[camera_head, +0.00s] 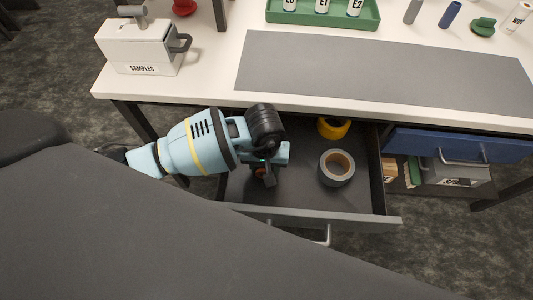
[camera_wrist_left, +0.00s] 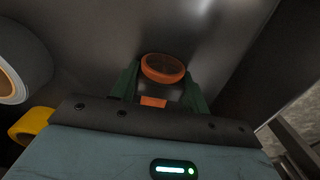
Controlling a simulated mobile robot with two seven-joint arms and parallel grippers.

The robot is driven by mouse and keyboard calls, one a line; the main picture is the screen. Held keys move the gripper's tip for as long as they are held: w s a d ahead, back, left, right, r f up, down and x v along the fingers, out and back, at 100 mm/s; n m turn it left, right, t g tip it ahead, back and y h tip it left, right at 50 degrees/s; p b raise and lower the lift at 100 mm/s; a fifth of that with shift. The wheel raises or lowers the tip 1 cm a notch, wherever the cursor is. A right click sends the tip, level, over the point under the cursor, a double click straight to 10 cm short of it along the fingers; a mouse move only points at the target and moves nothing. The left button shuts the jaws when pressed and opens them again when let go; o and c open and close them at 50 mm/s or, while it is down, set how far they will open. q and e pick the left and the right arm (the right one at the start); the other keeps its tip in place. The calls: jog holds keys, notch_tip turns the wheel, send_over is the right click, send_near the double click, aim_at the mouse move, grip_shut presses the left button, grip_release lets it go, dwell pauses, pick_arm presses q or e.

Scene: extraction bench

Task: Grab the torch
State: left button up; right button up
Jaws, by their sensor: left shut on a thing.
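The torch (camera_wrist_left: 163,68) shows in the left wrist view as an orange ring around a dark lens, with a small orange part below it. My left gripper (camera_wrist_left: 163,88) is shut on it, one green finger on each side. In the head view the left gripper (camera_head: 268,178) reaches down into the left part of the open drawer (camera_head: 300,200). There only a small orange-red bit of the torch (camera_head: 259,172) shows; the gripper hides the rest. I cannot tell whether the torch touches the drawer floor. My right gripper is not in view.
A grey tape roll (camera_head: 337,182) and a yellow roll (camera_head: 333,128) lie in the drawer, right of the gripper. The bench top (camera_head: 215,90) overhangs behind. A blue drawer (camera_head: 420,141) is at the right. A white samples box (camera_head: 125,48) and a green rack (camera_head: 325,24) stand on the bench.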

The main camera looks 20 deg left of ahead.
pick_arm(q)
jog(key=shift+r, duration=0.1)
jog(key=shift+r, duration=0.35)
jog(key=shift+s+r, duration=0.15)
jog(key=shift+r, duration=0.05)
jog(key=s, duration=0.2)
jog(key=s+d, duration=0.1)
jog(key=s, duration=0.2)
jog(key=s+d, duration=0.1)
jog(key=s, duration=0.1)
jog(key=shift+s, duration=0.15)
notch_tip(320, 180, up, 14)
jog(key=p, duration=0.1)
